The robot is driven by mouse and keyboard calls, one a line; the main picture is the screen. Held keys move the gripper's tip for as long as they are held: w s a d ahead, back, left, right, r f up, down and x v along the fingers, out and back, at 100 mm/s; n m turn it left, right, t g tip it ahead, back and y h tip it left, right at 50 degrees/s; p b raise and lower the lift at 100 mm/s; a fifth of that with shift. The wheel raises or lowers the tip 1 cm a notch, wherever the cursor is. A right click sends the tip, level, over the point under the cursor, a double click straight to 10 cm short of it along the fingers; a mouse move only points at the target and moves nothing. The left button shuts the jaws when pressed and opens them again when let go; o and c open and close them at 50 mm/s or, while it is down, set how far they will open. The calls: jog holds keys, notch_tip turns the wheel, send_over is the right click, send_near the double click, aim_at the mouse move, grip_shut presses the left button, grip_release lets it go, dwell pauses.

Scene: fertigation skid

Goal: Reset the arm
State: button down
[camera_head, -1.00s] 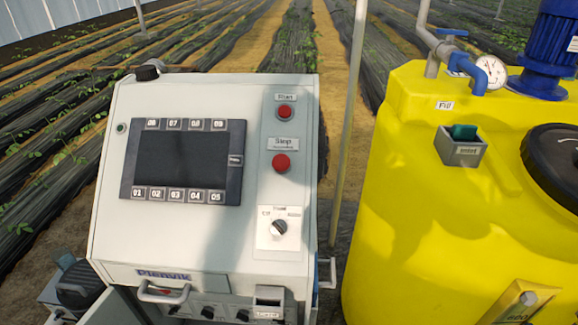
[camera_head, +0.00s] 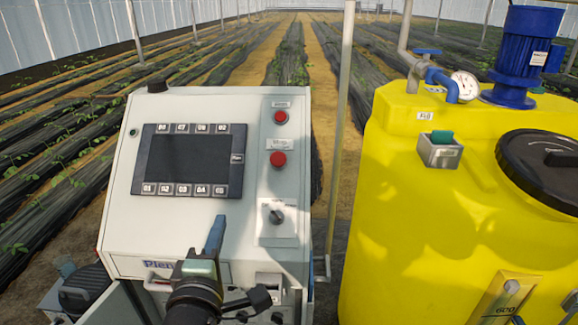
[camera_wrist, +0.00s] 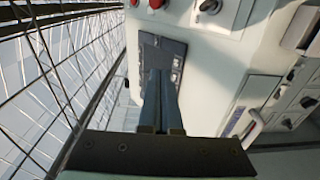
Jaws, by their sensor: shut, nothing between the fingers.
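My gripper (camera_head: 216,236) is in the lower middle of the head view, in front of the lower part of the white control cabinet (camera_head: 120,225). Its fingers are shut with nothing between them and point up toward the panel face. It hides part of the brand lettering and the lower controls. In the wrist view the shut fingers (camera_wrist: 158,85) reach out toward the cabinet's dark display unit (camera_wrist: 165,45), and free space to the panel cannot be judged exactly.
The cabinet carries a dark screen (camera_head: 185,157), two red buttons (camera_head: 278,158) and a rotary selector (camera_head: 276,217). A yellow tank (camera_head: 430,240) with a black lid (camera_head: 545,165) and blue motor (camera_head: 528,55) stands at right. A metal post (camera_head: 340,130) rises between them. Crop rows lie behind.

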jog(key=s+d+r+m+t+b, duration=0.1)
jog(key=d+r+m+t, duration=0.35)
jog(key=r, duration=0.85)
jog(key=s+d+r+m+t+b, duration=0.1)
jog(key=s+d+r+m+t, duration=0.1)
jog(key=s+r+m, duration=0.4)
jog(key=s+d+r+m+t+b, duration=0.1)
jog(key=s+d+r+m+t, duration=0.2)
jog(key=r, duration=1.1)
jog(key=s+d+m, duration=0.2)
jog(key=s+m, duration=0.2)
jog(key=s, duration=0.2)
jog(key=shift+s+d+r, duration=0.15)
jog(key=shift+s+r, duration=0.1)
jog(key=shift+r, duration=0.05)
